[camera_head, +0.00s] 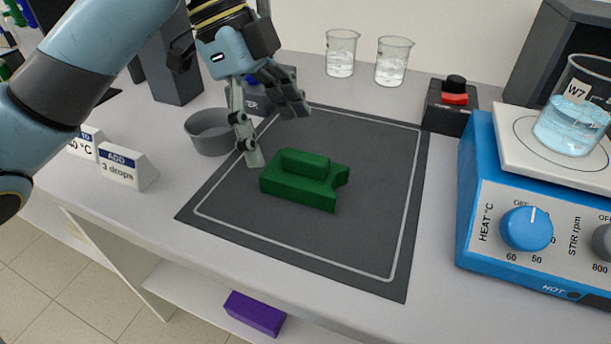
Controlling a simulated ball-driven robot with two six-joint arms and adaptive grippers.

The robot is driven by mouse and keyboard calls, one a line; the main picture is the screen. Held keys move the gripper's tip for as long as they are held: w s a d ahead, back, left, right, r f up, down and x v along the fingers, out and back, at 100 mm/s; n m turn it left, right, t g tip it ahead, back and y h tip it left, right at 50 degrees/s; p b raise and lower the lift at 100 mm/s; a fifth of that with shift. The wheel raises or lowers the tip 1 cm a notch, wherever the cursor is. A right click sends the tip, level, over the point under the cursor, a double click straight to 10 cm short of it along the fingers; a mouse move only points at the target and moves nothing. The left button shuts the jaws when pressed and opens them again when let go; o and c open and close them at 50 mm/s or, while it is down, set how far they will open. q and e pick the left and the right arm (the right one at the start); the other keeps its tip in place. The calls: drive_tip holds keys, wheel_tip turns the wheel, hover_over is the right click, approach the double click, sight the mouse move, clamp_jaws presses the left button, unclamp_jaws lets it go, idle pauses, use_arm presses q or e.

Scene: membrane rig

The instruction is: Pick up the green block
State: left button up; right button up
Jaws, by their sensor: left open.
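The green block (305,181) lies on the dark mat (372,240) with the pale border line, on the bench top. It has a raised bar on top and a notch at its right end. My left gripper (277,135) is open and empty. It hangs above and behind the block's left end in the picture, with its fingers spread apart. The near finger's tip shows just left of the block, and I cannot tell whether it touches anything. My right gripper is not in view.
A grey bowl (208,133) stands left of the mat, near small label cards (128,167). Two glass beakers (392,62) stand at the back. A blue hot plate (500,215) with beaker W7 (571,118) is at right. A purple block (255,313) lies below.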

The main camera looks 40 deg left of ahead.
sight(291, 151)
use_arm(q)
drive_tip(key=shift+w+d+f, duration=0.1)
drive_tip(key=shift+d+f, duration=0.05)
drive_tip(key=shift+f, duration=0.2)
drive_tip(key=x, duration=0.2)
drive_tip(key=d+x, duration=0.1)
drive_tip(key=x, duration=0.1)
drive_tip(key=shift+b, duration=0.4)
drive_tip(key=shift+f, duration=0.4)
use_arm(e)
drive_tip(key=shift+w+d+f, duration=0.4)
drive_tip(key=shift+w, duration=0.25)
use_arm(q)
drive_tip(key=c, duration=1.4)
drive_tip(key=shift+c, duration=0.2)
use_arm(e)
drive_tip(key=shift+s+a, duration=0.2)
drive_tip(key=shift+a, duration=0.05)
use_arm(q)
drive_tip(key=shift+w+r, duration=0.1)
drive_tip(key=shift+r, duration=0.05)
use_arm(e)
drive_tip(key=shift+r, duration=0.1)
